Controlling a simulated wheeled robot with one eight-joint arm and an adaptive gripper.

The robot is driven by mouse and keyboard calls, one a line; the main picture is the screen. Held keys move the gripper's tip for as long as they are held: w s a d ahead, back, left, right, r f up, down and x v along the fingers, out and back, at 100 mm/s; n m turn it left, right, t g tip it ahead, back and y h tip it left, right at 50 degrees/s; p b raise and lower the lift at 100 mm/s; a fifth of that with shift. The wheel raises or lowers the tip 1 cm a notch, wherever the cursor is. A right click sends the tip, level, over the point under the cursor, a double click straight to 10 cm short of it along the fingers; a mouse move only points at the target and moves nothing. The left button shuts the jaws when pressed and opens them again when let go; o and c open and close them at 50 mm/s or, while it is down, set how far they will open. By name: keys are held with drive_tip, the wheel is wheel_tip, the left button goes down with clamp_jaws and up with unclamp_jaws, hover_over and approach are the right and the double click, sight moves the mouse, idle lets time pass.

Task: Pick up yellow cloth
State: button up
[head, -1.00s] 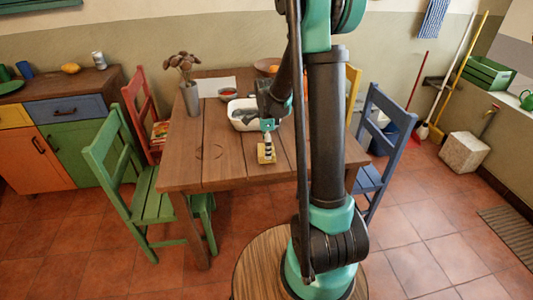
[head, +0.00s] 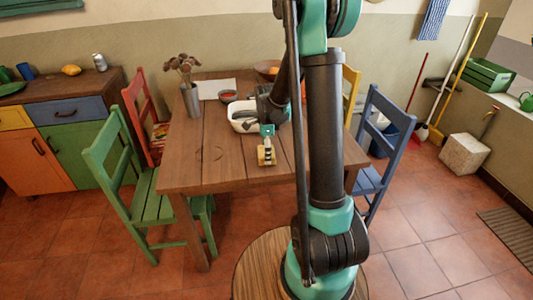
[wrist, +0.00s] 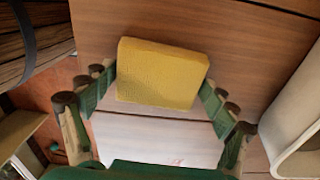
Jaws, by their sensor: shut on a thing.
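The yellow cloth (wrist: 160,73) is a thick, folded, textured block, held between the two green finger pads in the wrist view. My gripper (wrist: 157,88) is shut on it, with one finger at its left side and one at its right. In the head view the cloth (head: 267,157) is small and partly covered by my gripper (head: 267,148), over the near part of the wooden table (head: 220,168). I cannot tell whether it touches the tabletop.
A white tub (head: 241,113) stands just behind my gripper; its wall shows at the right of the wrist view (wrist: 297,110). A vase (head: 191,98), a bowl (head: 228,97) and a white sheet (head: 217,88) are farther back. The table's left front is clear.

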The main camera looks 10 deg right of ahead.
wheel_tip(320, 180, up, 20)
idle(0.5)
